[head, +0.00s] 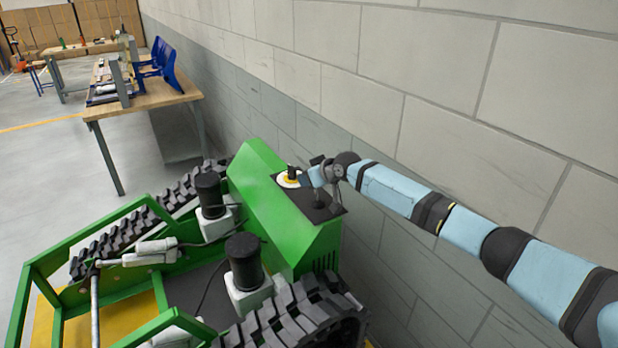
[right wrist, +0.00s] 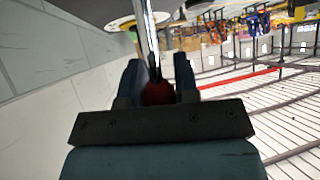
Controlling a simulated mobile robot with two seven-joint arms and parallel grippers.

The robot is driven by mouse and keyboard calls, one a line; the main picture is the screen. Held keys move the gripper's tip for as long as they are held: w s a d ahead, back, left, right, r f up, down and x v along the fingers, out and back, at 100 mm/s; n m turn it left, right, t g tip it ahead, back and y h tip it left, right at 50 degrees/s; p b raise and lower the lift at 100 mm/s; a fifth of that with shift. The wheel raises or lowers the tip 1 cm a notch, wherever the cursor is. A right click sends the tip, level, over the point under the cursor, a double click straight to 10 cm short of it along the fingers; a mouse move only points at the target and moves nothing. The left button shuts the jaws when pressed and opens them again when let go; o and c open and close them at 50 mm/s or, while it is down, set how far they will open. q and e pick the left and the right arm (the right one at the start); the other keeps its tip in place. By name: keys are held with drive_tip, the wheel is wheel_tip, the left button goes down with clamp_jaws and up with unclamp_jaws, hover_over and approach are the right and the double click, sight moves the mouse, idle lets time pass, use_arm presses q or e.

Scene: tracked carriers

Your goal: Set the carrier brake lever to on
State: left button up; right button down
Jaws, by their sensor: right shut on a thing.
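The green tracked carrier (head: 262,200) stands beside the wall, with a black control panel (head: 328,208) on top of its green housing. My right gripper (head: 309,176) is over this panel, its arm reaching in from the right. In the right wrist view the right gripper (right wrist: 157,78) is shut on the brake lever, with its fingers on either side of a red knob (right wrist: 157,94). The lever's shiny metal shaft (right wrist: 148,40) runs up from the knob in that picture. In the head view the knob is hidden by the gripper. My left gripper is not in view.
A yellow and white disc with a black knob (head: 290,179) sits on the panel close to the gripper. A block wall (head: 450,100) runs close along the right. Black tracks (head: 300,315) flank the carrier. A wooden workbench (head: 150,97) stands behind; floor at left is open.

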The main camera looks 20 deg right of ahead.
drive_tip(key=shift+s+f, duration=0.1)
drive_tip(key=shift+f, duration=0.2)
drive_tip(key=c, duration=1.2)
unclamp_jaws()
drive_tip(key=o, duration=0.3)
drive_tip(key=shift+w+f, duration=0.1)
drive_tip(key=shift+w, duration=0.1)
drive_tip(key=shift+s+d+r, duration=0.1)
drive_tip(key=shift+s+r, duration=0.05)
drive_tip(key=shift+r, duration=0.1)
drive_tip(key=b+v, duration=0.1)
drive_tip(key=v, duration=1.2)
drive_tip(key=shift+s+r+b, duration=0.15)
drive_tip(key=shift+b, duration=0.15)
